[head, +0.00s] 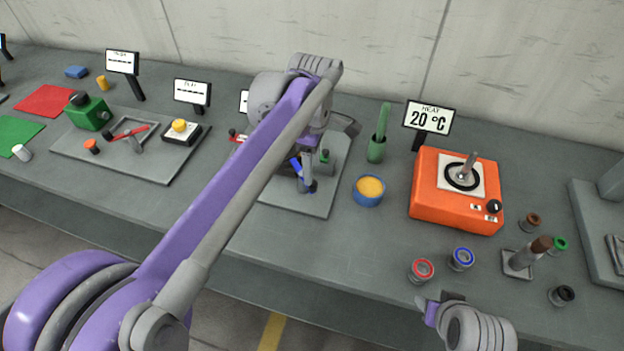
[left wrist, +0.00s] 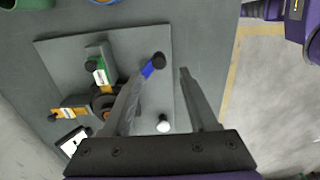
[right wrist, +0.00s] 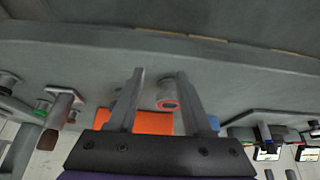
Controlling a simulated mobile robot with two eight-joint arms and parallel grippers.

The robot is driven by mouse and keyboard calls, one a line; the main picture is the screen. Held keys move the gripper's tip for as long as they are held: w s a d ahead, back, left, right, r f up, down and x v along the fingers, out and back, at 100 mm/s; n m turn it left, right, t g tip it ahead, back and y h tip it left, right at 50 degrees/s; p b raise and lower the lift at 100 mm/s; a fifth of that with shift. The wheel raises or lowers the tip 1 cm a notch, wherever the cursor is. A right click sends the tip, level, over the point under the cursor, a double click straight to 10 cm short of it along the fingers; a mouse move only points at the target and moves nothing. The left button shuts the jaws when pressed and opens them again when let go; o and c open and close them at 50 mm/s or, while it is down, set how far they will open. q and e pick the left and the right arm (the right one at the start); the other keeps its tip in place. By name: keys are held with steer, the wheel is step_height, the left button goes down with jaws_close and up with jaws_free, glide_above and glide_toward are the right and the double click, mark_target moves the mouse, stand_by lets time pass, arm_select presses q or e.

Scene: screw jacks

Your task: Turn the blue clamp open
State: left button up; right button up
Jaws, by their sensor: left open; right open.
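The blue clamp handle (head: 296,165) stands on a grey plate (head: 325,201), partly hidden by my left arm. In the left wrist view the blue handle (left wrist: 149,69) ends in a black knob (left wrist: 158,60). My left gripper (left wrist: 160,74) is open over the plate. The knob shows between its fingertips, and the left finger overlaps the handle. I cannot tell whether they touch. In the head view my left gripper (head: 306,178) is at the handle. My right gripper (head: 440,301) is open and empty at the table's front edge; it also shows in the right wrist view (right wrist: 160,73).
On the same plate are a green block (left wrist: 99,66), an orange-labelled part (left wrist: 72,110) and a white knob (left wrist: 163,124). A blue bowl (head: 368,197), a green holder (head: 376,148) and an orange heater (head: 430,205) stand to the right. A red-ringed jar (head: 421,271) is near my right gripper.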

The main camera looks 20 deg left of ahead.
arm_select(q)
step_height(320, 180, down, 5)
steer(key=shift+w+f, duration=0.1)
steer(key=shift+f, duration=0.1)
jaws_close()
stand_by(0.3)
